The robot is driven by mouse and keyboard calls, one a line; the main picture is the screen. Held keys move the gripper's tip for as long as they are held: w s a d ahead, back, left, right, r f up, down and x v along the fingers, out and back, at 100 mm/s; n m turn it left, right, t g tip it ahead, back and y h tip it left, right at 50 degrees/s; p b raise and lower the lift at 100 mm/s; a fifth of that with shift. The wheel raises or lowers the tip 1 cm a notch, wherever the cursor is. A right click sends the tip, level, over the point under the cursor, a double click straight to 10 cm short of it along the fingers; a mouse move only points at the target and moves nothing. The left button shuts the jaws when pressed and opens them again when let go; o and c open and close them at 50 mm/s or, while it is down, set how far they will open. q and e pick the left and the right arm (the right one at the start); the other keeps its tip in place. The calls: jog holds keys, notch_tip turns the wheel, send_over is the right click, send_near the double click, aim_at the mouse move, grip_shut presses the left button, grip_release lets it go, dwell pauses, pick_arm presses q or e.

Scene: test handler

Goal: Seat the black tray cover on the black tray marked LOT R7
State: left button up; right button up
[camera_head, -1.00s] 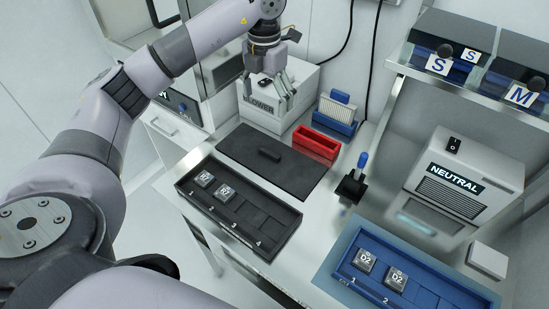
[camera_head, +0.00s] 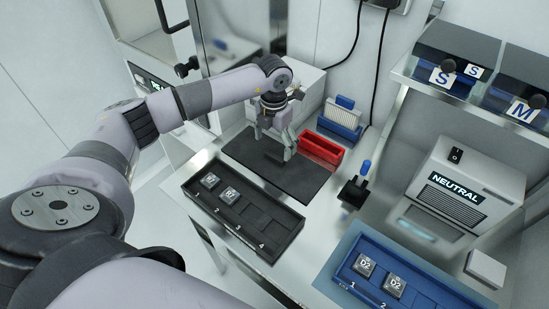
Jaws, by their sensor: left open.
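The black tray cover (camera_head: 304,182) is a flat dark slab lying on the bench behind the black tray. In the earlier view it shows a small raised handle in its middle. The black tray (camera_head: 266,245) has numbered slots and holds two chips (camera_head: 210,181) marked R7 in slots 1 and 2; the LOT marking is not readable. My left gripper (camera_head: 276,149) is open, pointing down over the middle of the cover. Its fingers hide most of the handle, and I cannot tell whether they straddle or touch it. My right gripper is not in view.
A red bin (camera_head: 321,149) and a blue rack (camera_head: 340,122) stand right behind the cover. A black fixture with a blue-topped lever (camera_head: 355,190) stands to its right. A blue tray (camera_head: 415,290) with D2 chips and the NEUTRAL machine (camera_head: 465,190) are at the right.

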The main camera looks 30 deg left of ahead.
aim_at(275, 155)
pick_arm(q)
notch_tip(275, 155, down, 4)
jog(key=shift+d+f+p, duration=0.1)
jog(key=shift+f+p, duration=0.1)
jog(key=shift+p, duration=0.5)
jog(key=shift+c, duration=0.2)
jog(key=c, duration=1.2)
